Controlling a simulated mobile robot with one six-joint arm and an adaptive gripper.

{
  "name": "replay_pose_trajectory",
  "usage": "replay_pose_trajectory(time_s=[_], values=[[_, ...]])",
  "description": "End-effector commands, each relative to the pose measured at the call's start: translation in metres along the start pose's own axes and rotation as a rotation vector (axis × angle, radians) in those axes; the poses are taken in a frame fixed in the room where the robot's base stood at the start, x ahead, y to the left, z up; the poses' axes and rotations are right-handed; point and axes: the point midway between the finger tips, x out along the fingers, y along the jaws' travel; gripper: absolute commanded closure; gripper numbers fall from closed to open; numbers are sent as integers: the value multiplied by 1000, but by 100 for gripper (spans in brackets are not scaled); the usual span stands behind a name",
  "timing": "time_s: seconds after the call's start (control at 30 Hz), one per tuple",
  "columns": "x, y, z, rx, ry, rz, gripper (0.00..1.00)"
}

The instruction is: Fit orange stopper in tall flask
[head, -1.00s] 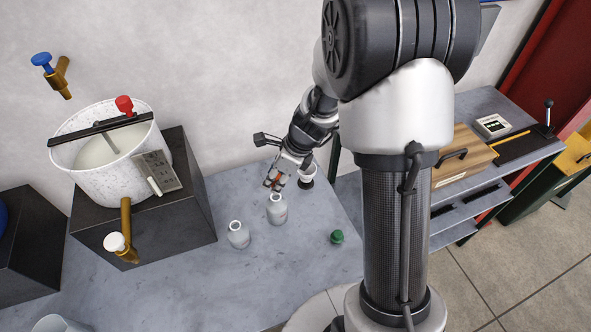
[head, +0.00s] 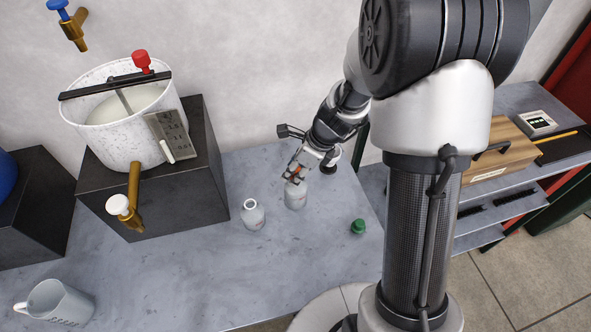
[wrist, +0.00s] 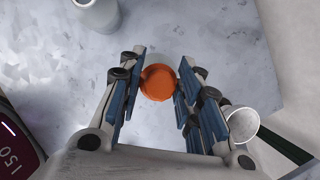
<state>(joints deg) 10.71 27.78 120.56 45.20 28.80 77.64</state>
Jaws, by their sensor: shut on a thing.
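My gripper (head: 294,174) is shut on the orange stopper (wrist: 158,83), which sits between the blue-padded fingers in the wrist view. In the head view the stopper (head: 296,170) is directly at the top of a pale flask (head: 295,197) standing on the grey table. The gripper hides this flask's mouth, so I cannot tell whether the stopper is in it or just above it. A second pale flask (head: 253,216) stands open to the left. I cannot tell for certain which flask is the taller.
A green stopper (head: 358,227) lies to the right on the table. A white vessel with a dark part (head: 331,160) is behind my gripper. A white bucket (head: 128,130) stands on a dark block at left, and a jug (head: 55,302) is at front left. The table's front middle is clear.

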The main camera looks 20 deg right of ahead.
Motion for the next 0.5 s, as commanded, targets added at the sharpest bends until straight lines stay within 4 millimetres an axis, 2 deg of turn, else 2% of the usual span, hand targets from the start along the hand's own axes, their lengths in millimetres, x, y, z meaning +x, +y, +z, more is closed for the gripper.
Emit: replay_pose_trajectory(time_s=[0.33, 0.37, 0.5], values=[[5, 0, -2, 0, 0, 0, 84], [5, 0, -2, 0, 0, -1, 67], [4, 0, -2, 0, 0, -1, 58]])
